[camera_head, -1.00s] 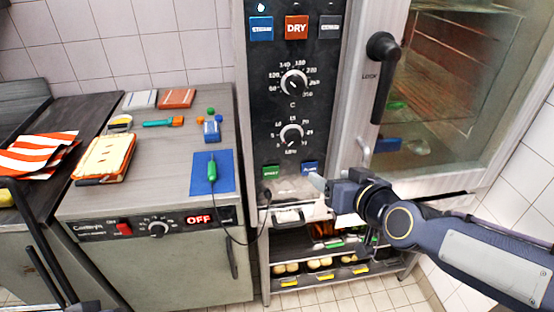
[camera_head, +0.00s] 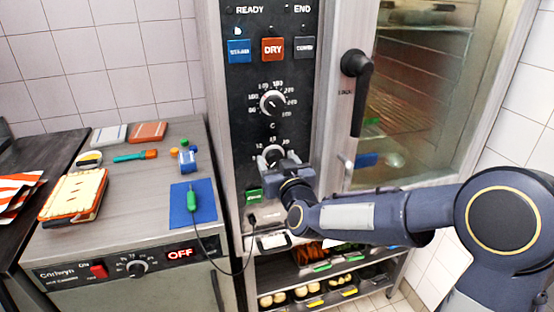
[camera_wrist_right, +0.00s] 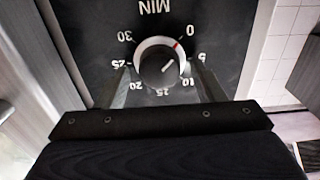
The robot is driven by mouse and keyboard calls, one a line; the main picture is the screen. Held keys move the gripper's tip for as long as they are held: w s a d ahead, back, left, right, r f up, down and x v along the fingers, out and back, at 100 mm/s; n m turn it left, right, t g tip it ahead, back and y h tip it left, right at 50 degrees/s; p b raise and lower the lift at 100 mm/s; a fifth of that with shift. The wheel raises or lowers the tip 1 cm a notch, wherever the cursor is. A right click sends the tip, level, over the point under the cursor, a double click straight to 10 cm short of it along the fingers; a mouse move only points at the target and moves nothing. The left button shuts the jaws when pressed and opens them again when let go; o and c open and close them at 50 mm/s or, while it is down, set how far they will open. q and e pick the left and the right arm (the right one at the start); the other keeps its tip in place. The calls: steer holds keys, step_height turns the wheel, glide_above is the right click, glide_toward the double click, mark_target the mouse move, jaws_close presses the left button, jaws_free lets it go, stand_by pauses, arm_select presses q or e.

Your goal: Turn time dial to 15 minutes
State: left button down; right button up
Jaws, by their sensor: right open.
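The time dial (camera_head: 271,153) is the lower round knob on the oven's black control panel, partly hidden by my right gripper in the head view. The right wrist view shows the dial (camera_wrist_right: 157,68) upside down, with "MIN" and numbers from 0 to 30 around it. Its white line points between 0 and 5, and a red mark on its ring lies toward 0. My right gripper (camera_head: 278,163) is open in front of the panel. In the wrist view its fingers (camera_wrist_right: 161,72) stand on either side of the dial; contact cannot be told. My left gripper is out of view.
The temperature dial (camera_head: 272,102) sits above, under the blue, red DRY and dark buttons. A green button (camera_head: 254,195) is just below left. The oven door handle (camera_head: 355,85) stands out to the right. A counter (camera_head: 130,215) with small items is at left.

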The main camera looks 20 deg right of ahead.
steer(key=shift+w, duration=0.2)
steer(key=shift+c, duration=0.4)
steer(key=c, duration=0.9)
steer(key=shift+f+m+b, duration=0.2)
steer(key=shift+m+b, duration=0.4)
steer(key=shift+b, duration=0.3)
steer(key=m+b, duration=0.4)
steer(key=shift+d, duration=0.1)
steer(key=shift+d+f+m+b, duration=0.15)
steer(key=shift+m+b, duration=3.1)
steer(key=shift+m, duration=2.1)
steer(key=shift+a+f+m+b, duration=0.1)
steer(key=shift+m+b, duration=3.15)
steer(key=shift+m, duration=2.1)
